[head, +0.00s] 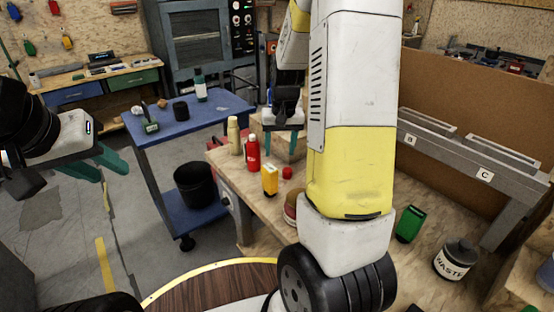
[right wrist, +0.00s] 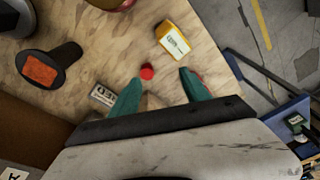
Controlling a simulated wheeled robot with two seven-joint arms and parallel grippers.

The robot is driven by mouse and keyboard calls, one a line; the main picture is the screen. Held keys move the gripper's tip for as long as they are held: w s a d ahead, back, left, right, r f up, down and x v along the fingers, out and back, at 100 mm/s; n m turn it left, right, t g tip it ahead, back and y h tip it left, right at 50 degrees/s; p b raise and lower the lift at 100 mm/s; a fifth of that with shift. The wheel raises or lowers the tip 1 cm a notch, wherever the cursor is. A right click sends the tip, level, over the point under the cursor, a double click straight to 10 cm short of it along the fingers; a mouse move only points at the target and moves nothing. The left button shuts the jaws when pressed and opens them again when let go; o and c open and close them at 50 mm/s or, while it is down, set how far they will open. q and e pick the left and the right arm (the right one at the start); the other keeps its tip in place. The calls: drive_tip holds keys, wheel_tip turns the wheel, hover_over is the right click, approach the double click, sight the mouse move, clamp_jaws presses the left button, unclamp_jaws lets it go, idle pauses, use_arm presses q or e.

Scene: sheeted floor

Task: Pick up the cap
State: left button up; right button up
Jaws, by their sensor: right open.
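The cap (head: 287,172) is a small round red piece on the wooden bench top, just right of a yellow bottle. In the right wrist view the cap (right wrist: 147,71) lies just beyond the fingertips, nearer the left finger. My right gripper (head: 281,152) hangs above the bench near the cap, with its teal fingers apart. In the right wrist view the right gripper (right wrist: 160,80) is open with nothing between its fingers. My left gripper (head: 112,168) is far left over the floor, away from the bench; its teal fingers look apart and empty.
The yellow bottle (head: 269,180), a red bottle (head: 253,153) and a beige bottle (head: 233,136) stand close by. A round container (head: 291,208) is partly hidden by my right arm. A green item (head: 410,223) and a waste pot (head: 455,259) are on the right. A blue cart (head: 215,108) stands behind.

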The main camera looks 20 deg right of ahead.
sight(287, 170)
drive_tip(key=shift+m+h, duration=0.3)
drive_tip(key=shift+m, duration=0.1)
drive_tip(key=w+d+f, duration=0.1)
drive_tip(key=f, duration=0.1)
drive_tip(key=w+d+f, duration=0.1)
drive_tip(key=d, duration=0.1)
drive_tip(key=shift+w+f, duration=0.1)
drive_tip(key=shift+f, duration=0.3)
drive_tip(key=shift+w+d+f, duration=0.1)
drive_tip(key=shift+f, duration=0.25)
drive_tip(key=f, duration=0.7)
drive_tip(key=shift+w+d+f, duration=0.15)
drive_tip(key=shift+w+d, duration=0.25)
clamp_jaws()
